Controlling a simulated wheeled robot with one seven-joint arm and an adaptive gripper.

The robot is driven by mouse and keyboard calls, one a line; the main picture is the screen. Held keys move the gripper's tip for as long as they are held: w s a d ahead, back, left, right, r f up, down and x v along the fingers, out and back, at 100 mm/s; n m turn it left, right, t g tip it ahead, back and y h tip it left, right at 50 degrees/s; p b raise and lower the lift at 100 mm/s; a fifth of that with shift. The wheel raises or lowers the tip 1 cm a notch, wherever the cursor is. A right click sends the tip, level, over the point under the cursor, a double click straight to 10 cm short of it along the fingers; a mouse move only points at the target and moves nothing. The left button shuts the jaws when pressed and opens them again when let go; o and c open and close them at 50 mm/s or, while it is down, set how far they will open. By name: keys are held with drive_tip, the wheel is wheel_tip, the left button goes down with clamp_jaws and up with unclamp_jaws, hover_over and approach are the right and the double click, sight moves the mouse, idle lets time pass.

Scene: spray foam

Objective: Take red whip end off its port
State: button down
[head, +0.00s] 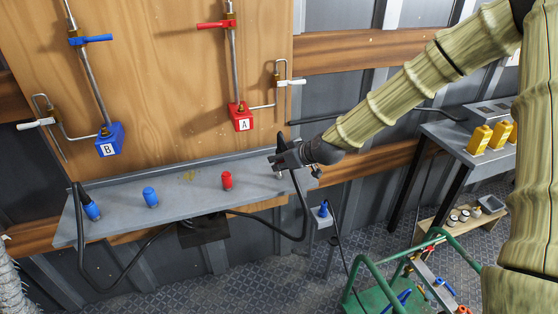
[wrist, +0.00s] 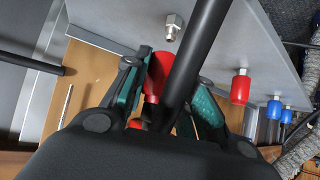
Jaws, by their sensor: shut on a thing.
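The red whip end (wrist: 158,72) is a red collar between my gripper's (wrist: 165,88) teal-padded fingers, which are shut on it. A bare metal port fitting (wrist: 172,28) stands out from the grey shelf just beyond the whip end, with a visible gap between them. The black hose crosses in front of the whip end and hides part of it. In the head view my gripper (head: 284,160) is at the right end of the grey shelf (head: 188,206); the red whip end is hidden there.
On the shelf are a red cap (head: 227,181), a blue cap (head: 150,197) and a blue whip end (head: 91,210) with a black hose. Block A (head: 241,117) and block B (head: 108,139) hang on the board above. A green cart (head: 385,296) stands below right.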

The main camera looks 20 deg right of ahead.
sight(281, 152)
drive_tip(key=shift+r+p, duration=1.05)
drive_tip(key=shift+r, duration=0.7)
drive_tip(key=shift+a+f, duration=0.1)
